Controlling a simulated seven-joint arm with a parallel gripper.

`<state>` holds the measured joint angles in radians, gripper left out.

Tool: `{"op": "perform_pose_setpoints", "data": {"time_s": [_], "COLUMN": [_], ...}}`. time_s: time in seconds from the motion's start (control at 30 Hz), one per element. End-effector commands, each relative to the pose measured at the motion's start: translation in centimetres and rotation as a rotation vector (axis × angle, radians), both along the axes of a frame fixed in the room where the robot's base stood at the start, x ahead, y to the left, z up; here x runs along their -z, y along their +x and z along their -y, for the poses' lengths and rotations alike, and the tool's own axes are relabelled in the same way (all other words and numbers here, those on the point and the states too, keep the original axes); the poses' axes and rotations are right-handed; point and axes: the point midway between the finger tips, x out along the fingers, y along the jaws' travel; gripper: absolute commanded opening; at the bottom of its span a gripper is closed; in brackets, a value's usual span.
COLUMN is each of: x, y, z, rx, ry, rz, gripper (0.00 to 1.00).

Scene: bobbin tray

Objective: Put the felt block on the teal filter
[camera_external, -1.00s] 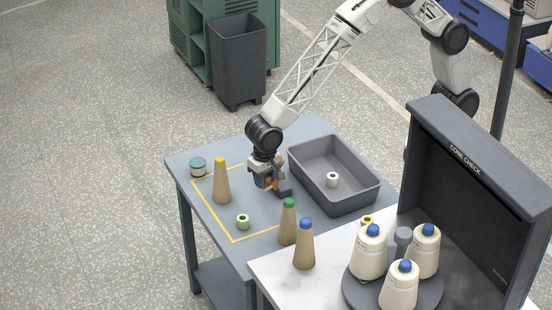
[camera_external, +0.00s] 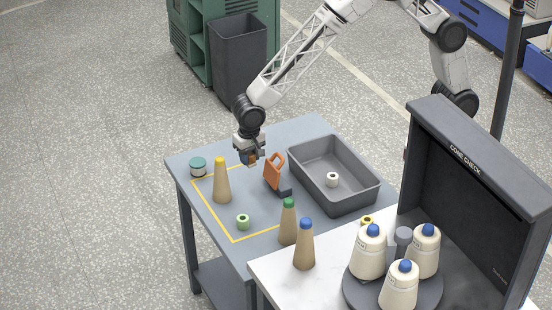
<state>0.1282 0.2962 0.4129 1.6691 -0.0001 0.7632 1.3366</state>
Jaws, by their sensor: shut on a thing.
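My gripper (camera_external: 251,161) is above the table's far-left part, fingers pointing down. It is shut on a small orange-brown piece, apparently the felt block (camera_external: 252,159), mostly hidden by the fingers. The teal filter (camera_external: 198,163) is a short round thing with a teal top and pale side. It stands at the table's left corner, left of my gripper and apart from it. Nothing lies on its top.
A brown cone with a yellow tip (camera_external: 221,182) stands between the filter and an orange tool with a dark base (camera_external: 273,175). A grey tray (camera_external: 345,199) holds a white bobbin (camera_external: 332,180). A green ring (camera_external: 243,221) and more cones (camera_external: 288,224) stand nearer.

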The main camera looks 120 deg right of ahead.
Motion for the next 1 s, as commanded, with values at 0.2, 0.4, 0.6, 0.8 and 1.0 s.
{"op": "perform_pose_setpoints", "data": {"time_s": [0.2, 0.4, 0.6, 0.8, 1.0], "x": [-0.1, -0.1, -0.1, -0.1, -0.1], "y": [-1.1, -2.1, -2.5, -2.5, -2.5], "z": [6.0, 9.6, 11.1, 11.3, 11.3], "rx": [0.058, 0.09, 0.105, 0.106, 0.106], "ry": [0.0, 0.0, 0.0, 0.0, 0.0], "rz": [0.0, -0.001, -0.001, -0.001, -0.001], "gripper": [0.12, 0.12, 0.12, 0.12, 0.12]}}
